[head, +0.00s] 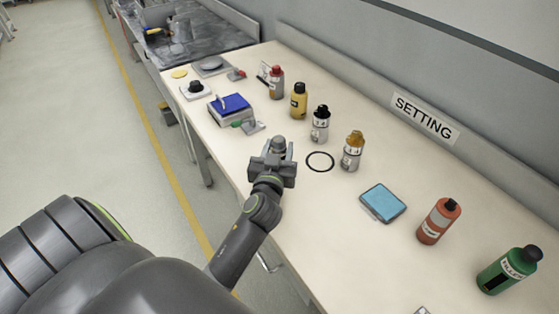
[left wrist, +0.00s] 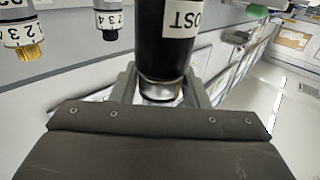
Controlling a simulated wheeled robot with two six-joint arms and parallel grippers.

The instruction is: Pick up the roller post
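The roller post is a dark cylinder with a white label reading "OST", upside down in the left wrist view (left wrist: 168,40), with a silver band at its near end. In the head view only its grey rounded top (head: 279,142) shows, over the front edge side of the table. My left gripper (head: 277,155) has its fingers on either side of the post, spread apart; a small gap seems to show beside it. Its fingers also show in the left wrist view (left wrist: 163,92). Whether the post touches the table is hidden. My right gripper is not in view.
A black ring (head: 320,162) lies right of the gripper. Behind stand an orange-capped bottle (head: 352,152), a black-capped bottle (head: 320,125) and a yellow bottle (head: 299,101). A blue pad (head: 383,202), red bottle (head: 438,222) and green bottle (head: 508,271) are farther right. A blue-topped block (head: 232,108) is left.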

